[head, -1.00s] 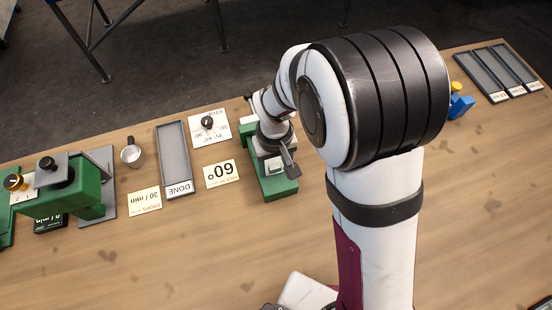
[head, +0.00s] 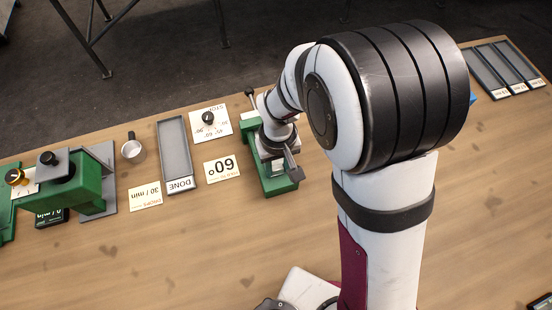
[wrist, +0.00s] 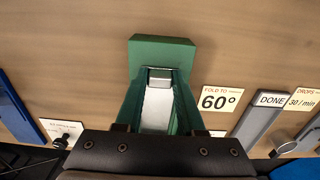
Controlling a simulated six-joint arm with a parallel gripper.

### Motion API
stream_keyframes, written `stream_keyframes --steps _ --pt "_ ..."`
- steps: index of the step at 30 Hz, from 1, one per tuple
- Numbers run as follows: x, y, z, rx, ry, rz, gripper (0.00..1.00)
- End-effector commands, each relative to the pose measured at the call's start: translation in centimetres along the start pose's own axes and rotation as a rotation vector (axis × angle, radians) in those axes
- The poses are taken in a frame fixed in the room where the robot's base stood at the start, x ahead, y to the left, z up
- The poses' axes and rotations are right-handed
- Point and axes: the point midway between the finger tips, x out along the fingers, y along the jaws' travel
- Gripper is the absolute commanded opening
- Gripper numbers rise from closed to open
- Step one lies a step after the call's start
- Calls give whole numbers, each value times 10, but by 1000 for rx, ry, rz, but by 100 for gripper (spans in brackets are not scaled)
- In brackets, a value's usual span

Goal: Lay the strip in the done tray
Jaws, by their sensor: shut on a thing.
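The pale strip (wrist: 158,107) shows in the wrist view between two green sides of the bending device (wrist: 160,52), with a small grey block at its far end. My gripper (head: 277,150) is low over the same green device in the head view, and its fingertips are largely hidden. It is shut on the strip, though the exact contact is hard to see. The done tray (head: 175,147) is a long grey tray with a DONE label, left of the device. It looks empty, and its end also shows at the right of the wrist view (wrist: 258,118).
A 60° card (head: 222,169) and a dial plate (head: 210,124) lie between tray and device. A cup (head: 133,150) and a green press (head: 75,190) stand left of the tray. Slotted trays (head: 505,68) lie at the far right. The front table area is clear.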

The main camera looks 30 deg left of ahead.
Motion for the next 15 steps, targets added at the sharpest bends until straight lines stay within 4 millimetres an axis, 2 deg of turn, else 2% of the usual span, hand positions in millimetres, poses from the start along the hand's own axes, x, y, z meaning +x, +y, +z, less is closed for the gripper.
stream_keyframes --steps 15 --pt "-2 0 37 0 0 0 0"
